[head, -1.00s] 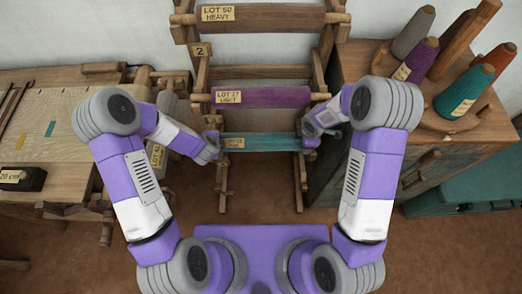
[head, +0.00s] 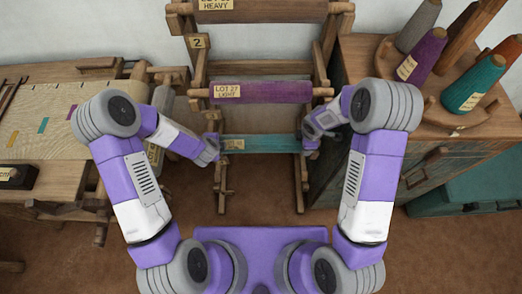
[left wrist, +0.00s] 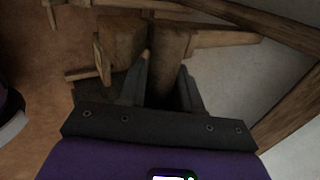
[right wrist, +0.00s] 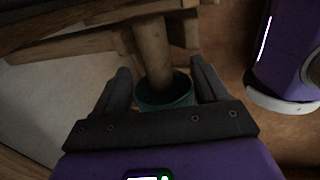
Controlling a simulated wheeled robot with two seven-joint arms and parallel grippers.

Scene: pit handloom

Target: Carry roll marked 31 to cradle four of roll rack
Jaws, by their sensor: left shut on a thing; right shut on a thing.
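A teal roll (head: 268,144) lies level across the lower part of the wooden roll rack (head: 333,62). Its tag (head: 235,144) is too small to read. My left gripper (head: 213,148) is shut at its left end, and my right gripper (head: 312,139) is shut at its right end. In the right wrist view, the roll's teal end (right wrist: 165,97) and a wooden rod show between the fingers. In the left wrist view the space between the fingers (left wrist: 163,88) is dark. Whether the roll touches the rack's lower supports I cannot tell.
A purple roll (head: 265,92) tagged LOT 27 LIGHT sits above the teal roll, and a brown roll (head: 285,10) above that. A plate (head: 198,41) marked 2 is on the rack. A loom (head: 45,110) stands left, a cabinet (head: 365,62) with thread cones (head: 475,85) right.

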